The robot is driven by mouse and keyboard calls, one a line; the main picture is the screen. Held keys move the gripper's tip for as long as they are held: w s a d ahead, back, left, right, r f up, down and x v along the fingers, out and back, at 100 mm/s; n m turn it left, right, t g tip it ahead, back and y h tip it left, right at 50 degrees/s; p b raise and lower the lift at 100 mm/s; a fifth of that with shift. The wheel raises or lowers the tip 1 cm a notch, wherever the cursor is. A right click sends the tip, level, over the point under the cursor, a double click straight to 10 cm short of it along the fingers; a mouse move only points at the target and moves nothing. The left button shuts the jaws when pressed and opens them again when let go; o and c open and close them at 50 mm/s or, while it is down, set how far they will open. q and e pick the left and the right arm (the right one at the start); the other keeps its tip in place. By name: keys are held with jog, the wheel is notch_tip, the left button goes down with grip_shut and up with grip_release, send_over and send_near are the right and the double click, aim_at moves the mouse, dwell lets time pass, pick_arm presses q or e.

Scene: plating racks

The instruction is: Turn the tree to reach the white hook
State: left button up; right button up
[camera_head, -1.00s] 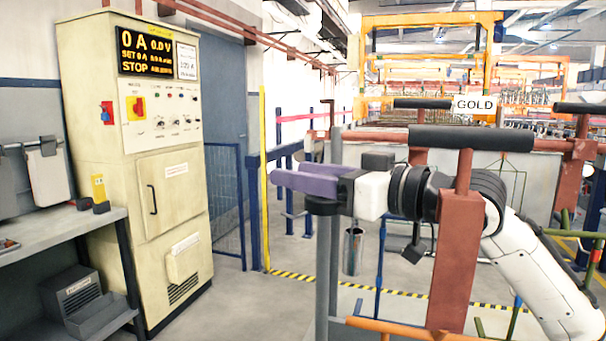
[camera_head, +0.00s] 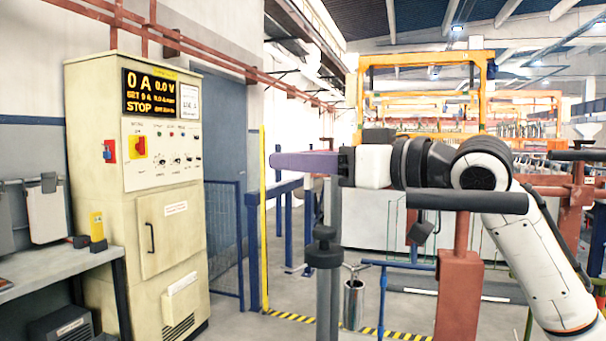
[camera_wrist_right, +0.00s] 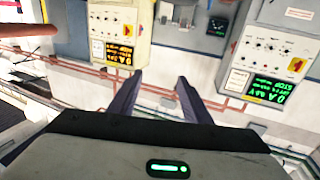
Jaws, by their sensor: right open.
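My right gripper (camera_head: 308,160) reaches in from the right in the head view, pointing left. Its purple fingers overlap there. In the right wrist view its two fingers (camera_wrist_right: 155,90) stand apart with nothing between them. A grey upright post with a black knob (camera_head: 323,252) stands below the gripper, apart from it. I cannot tell whether this post belongs to the tree. I cannot make out a white hook in either view. My left gripper is not in view.
A cream control cabinet (camera_head: 150,215) stands at the left, beside a grey bench (camera_head: 55,268). A red-brown stand (camera_head: 460,290) with a black-sleeved bar (camera_head: 470,201) is below my right arm. A blue stand (camera_head: 385,265) and metal canister (camera_head: 354,303) are behind the post.

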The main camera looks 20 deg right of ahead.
jog(key=n+g+y+b, duration=0.5)
jog(key=b, duration=1)
send_near(337, 249)
notch_tip(337, 249, up, 3)
jog(key=shift+m, duration=0.3)
jog(key=p+x, duration=0.1)
jog(key=x, duration=0.9)
jog(key=shift+s, duration=0.1)
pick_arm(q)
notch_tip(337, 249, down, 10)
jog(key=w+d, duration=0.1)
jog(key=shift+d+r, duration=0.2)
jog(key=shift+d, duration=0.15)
pick_arm(e)
grip_shut()
